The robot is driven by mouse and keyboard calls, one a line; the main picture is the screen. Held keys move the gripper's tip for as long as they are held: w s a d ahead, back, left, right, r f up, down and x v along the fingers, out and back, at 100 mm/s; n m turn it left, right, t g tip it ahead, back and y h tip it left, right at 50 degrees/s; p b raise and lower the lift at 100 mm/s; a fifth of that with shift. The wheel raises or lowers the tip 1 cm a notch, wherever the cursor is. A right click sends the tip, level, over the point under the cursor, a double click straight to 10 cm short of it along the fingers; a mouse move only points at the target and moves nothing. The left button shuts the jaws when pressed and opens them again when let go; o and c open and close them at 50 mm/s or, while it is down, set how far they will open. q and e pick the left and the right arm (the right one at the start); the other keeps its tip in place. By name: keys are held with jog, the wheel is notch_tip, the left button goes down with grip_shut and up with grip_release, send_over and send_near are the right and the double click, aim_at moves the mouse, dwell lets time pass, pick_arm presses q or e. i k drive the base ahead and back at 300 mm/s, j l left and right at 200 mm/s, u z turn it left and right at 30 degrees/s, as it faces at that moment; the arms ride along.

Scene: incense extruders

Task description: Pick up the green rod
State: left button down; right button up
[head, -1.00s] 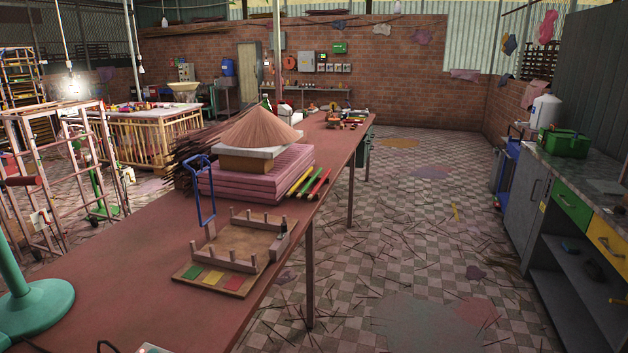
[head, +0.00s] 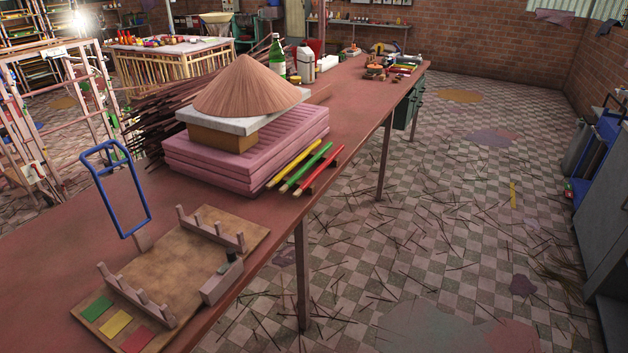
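The green rod (head: 306,167) lies on the red-brown table (head: 352,112), at its right edge beside a stack of pink slabs (head: 240,160). It is the middle one of three rods lying side by side. The yellow rod (head: 294,164) is on its left and the red rod (head: 319,169) is on its right. The rods' ends seem to rest on a small dark support. Neither of my grippers shows in the head view.
A wooden board (head: 225,217) with pegs and green, yellow and red patches lies nearer on the table. A blue frame (head: 121,190) stands at its left. A brown cone (head: 247,90) tops the slabs. Stick-strewn floor (head: 420,240) lies right of the table.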

aim_at(311, 162)
jog(key=i+l+u, duration=0.15)
jog(key=i, duration=1)
